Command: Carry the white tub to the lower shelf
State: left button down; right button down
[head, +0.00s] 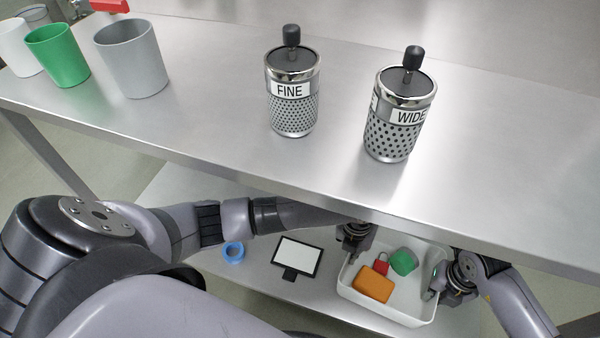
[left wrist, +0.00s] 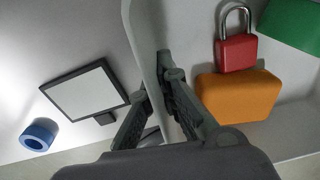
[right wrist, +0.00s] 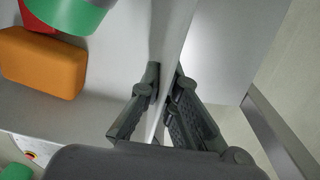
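The white tub (head: 400,318) is at the level of the lower shelf (head: 180,182), under the worktop's front edge. It holds an orange block (head: 372,284), a red padlock (head: 381,262) and a green object (head: 403,262). My left gripper (head: 351,258) is at the tub's left rim. In the left wrist view its fingers (left wrist: 157,88) are closed on either side of the tub's wall (left wrist: 147,40). My right gripper (head: 436,290) is at the right rim. Its fingers (right wrist: 165,75) pinch the opposite wall (right wrist: 172,30). I cannot tell whether the tub's underside touches the shelf.
A framed white panel (head: 297,257) and a blue ring (head: 233,252) lie left of the tub on the lower shelf. On the worktop (head: 220,110) above stand the FINE canister (head: 292,100), the WIDE canister (head: 399,115), a grey cup (head: 132,58) and a green cup (head: 58,55).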

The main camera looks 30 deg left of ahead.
pick_arm(q)
jog(key=shift+s+r, duration=0.1)
jog(key=shift+s, duration=0.1)
pick_arm(e)
jog(key=shift+s+r, duration=0.1)
jog(key=shift+s, duration=0.05)
